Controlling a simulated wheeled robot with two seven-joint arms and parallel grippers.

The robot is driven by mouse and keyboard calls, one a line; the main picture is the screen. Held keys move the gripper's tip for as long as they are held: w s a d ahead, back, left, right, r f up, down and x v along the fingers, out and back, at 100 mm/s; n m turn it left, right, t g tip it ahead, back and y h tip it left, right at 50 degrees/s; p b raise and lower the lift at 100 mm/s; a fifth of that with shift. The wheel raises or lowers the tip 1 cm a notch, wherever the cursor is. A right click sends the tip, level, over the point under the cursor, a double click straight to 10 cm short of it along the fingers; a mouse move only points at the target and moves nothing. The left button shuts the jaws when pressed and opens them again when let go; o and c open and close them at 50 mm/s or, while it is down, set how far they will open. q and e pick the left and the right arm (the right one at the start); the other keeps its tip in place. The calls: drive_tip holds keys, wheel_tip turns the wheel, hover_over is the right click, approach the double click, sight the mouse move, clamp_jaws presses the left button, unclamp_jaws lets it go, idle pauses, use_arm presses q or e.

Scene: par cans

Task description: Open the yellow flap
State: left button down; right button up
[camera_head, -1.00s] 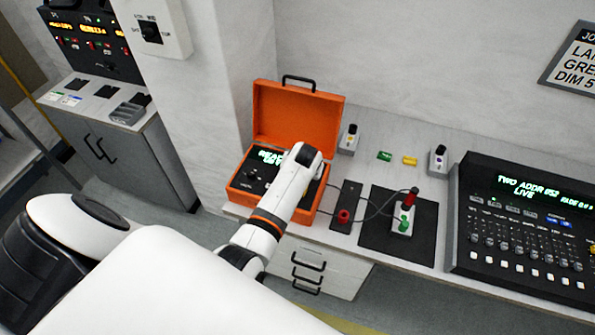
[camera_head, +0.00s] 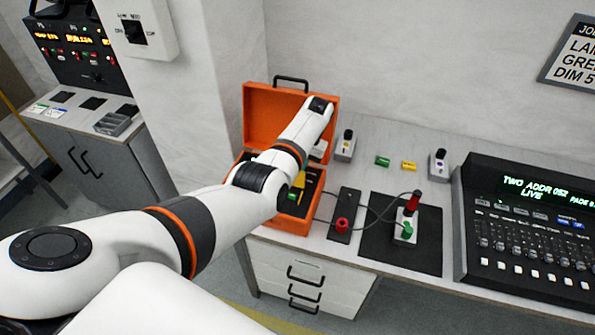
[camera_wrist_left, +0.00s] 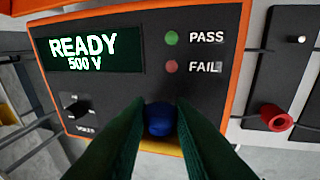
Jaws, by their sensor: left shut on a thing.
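The orange case (camera_head: 258,118) stands on the counter with its lid up. Inside it, a small yellow piece (camera_head: 299,182), apparently the flap, shows beside my arm, which hides much of the panel. In the left wrist view the dark panel (camera_wrist_left: 205,85) reads "READY 500 V", and a yellow strip (camera_wrist_left: 160,149) shows along its near edge. My left gripper (camera_wrist_left: 159,108) has its dark green fingers closed around a blue round knob (camera_wrist_left: 160,123) in front of that strip. I cannot tell whether the knob belongs to the flap. My right gripper is out of view.
To the right of the case are a dark plate with a red post (camera_head: 342,225), a black mat (camera_head: 375,255) with a cabled device, and a lighting console (camera_head: 530,230). Small grey units (camera_head: 345,147) stand behind. A wall corner is close on the left.

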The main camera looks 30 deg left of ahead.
use_arm(q)
drive_tip(key=shift+s+f, duration=0.1)
drive_tip(key=shift+f, duration=0.1)
idle(0.3)
drive_tip(key=c, duration=1.3)
unclamp_jaws()
drive_tip(key=shift+o, duration=0.2)
drive_tip(key=b+v, duration=0.1)
drive_tip(key=v, duration=1.1)
drive_tip(key=shift+w+b, duration=0.2)
drive_tip(key=shift+b, duration=0.2)
drive_tip(key=shift+a, duration=0.15)
